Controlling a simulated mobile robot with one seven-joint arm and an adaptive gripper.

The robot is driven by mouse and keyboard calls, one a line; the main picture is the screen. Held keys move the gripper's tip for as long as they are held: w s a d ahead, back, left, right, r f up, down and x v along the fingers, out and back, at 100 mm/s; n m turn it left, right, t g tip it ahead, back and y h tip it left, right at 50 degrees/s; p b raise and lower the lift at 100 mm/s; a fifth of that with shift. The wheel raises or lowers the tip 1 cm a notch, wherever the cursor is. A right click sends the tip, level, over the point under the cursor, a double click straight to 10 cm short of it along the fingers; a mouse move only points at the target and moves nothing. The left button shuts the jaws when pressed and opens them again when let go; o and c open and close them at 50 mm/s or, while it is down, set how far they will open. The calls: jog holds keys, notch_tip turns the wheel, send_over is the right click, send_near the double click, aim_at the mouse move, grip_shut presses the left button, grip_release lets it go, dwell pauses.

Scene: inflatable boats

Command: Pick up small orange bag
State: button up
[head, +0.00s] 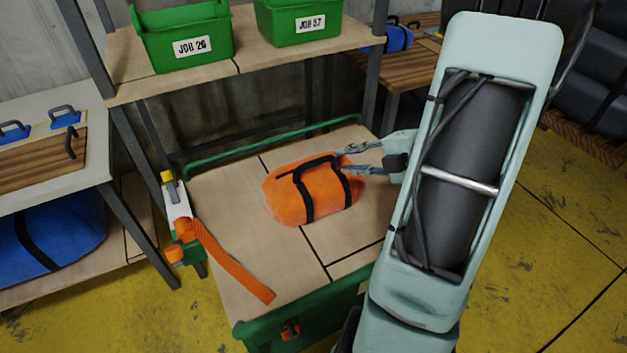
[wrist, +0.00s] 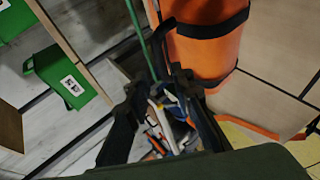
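The small orange bag (head: 288,197) with black straps and a black carry handle (head: 312,166) lies on the wooden top of a green cart. My gripper (head: 352,160) reaches in from the right, its two fingertips apart beside the right end of the bag's handle. In the wrist view the gripper (wrist: 162,78) has a gap between its fingers. The orange bag (wrist: 212,52) fills the upper middle there, with a dark strap near the fingertips. I cannot tell whether the strap is between the fingers or touching them.
The cart top (head: 222,192) has a green rail behind and an orange strap (head: 232,262) at its left. A shelf (head: 240,58) with green bins (head: 188,38) overhangs the back. A table (head: 60,110) stands left. The cart top is bare in front of the bag.

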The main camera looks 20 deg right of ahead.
aim_at(319, 161)
jog(key=shift+y, duration=0.3)
jog(key=x, duration=0.5)
jog(key=shift+s+a+f+b, duration=0.2)
jog(key=shift+s+a+b, duration=0.05)
jog(key=shift+a+b, duration=0.1)
jog(key=x, duration=0.5)
jog(key=shift+w+b, duration=0.3)
jog(key=shift+w, duration=0.15)
grip_shut()
jog(key=shift+r, duration=0.15)
